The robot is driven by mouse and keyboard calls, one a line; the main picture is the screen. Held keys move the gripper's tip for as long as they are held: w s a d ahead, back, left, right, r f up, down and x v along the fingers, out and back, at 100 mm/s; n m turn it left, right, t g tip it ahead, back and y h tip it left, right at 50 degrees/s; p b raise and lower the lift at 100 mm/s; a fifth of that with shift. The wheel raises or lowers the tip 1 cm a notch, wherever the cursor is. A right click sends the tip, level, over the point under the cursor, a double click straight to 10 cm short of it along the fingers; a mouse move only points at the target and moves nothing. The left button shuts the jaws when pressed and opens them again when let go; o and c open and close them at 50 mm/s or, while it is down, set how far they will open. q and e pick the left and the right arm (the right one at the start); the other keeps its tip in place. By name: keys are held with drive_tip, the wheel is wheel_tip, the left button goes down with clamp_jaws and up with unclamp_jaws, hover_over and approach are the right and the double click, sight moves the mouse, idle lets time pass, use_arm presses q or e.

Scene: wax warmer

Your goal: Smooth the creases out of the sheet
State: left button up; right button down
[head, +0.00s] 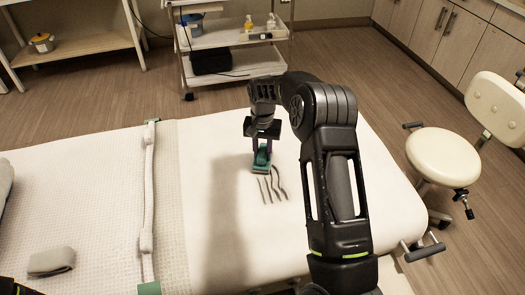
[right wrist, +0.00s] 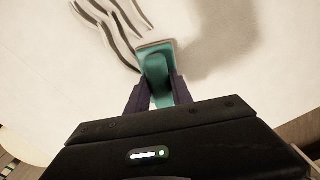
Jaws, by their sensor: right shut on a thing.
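The white sheet (head: 330,150) covers the right end of the bed. Several dark wavy creases (head: 272,189) lie near its middle; in the right wrist view the creases (right wrist: 112,28) are at the upper left. My right gripper (head: 262,148) is shut on the handle of a green smoothing tool (head: 261,166), with its flat base down at the far end of the creases. In the right wrist view the tool (right wrist: 157,66) sits between the two fingers, beside the creases. The base appears at or very near the sheet; exact contact is unclear. My left gripper is not in view.
A rolled white strip with green ends (head: 147,190) crosses the bed left of the sheet. A folded grey cloth (head: 51,262) lies at the lower left. A white trolley (head: 230,40) stands behind the bed, and a cream stool (head: 442,157) stands at the right.

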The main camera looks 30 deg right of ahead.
sight(266, 169)
drive_tip(key=shift+s+a, duration=0.25)
drive_tip(key=shift+s, duration=0.45)
drive_tip(key=shift+s+a, duration=0.25)
drive_tip(key=shift+s, duration=0.5)
drive_tip(key=shift+s+a, duration=0.25)
drive_tip(key=shift+s, duration=0.45)
drive_tip(key=shift+s, duration=0.1)
drive_tip(key=shift+s+a, duration=0.25)
drive_tip(key=shift+s, duration=0.45)
drive_tip(key=shift+s+a, duration=0.3)
drive_tip(key=shift+s, duration=0.35)
drive_tip(key=shift+s+a, duration=0.25)
drive_tip(key=shift+s, duration=0.45)
drive_tip(key=shift+s+a, duration=0.25)
drive_tip(key=shift+s, duration=0.5)
drive_tip(key=shift+s+a, duration=0.25)
drive_tip(key=shift+s, duration=0.45)
drive_tip(key=shift+s+a, duration=0.25)
drive_tip(key=shift+s, duration=0.5)
drive_tip(key=shift+s+a, duration=0.25)
drive_tip(key=shift+s, duration=0.5)
drive_tip(key=shift+s+a, duration=0.25)
drive_tip(key=shift+s, duration=0.45)
drive_tip(key=shift+s+a, duration=0.25)
drive_tip(key=shift+s, duration=0.5)
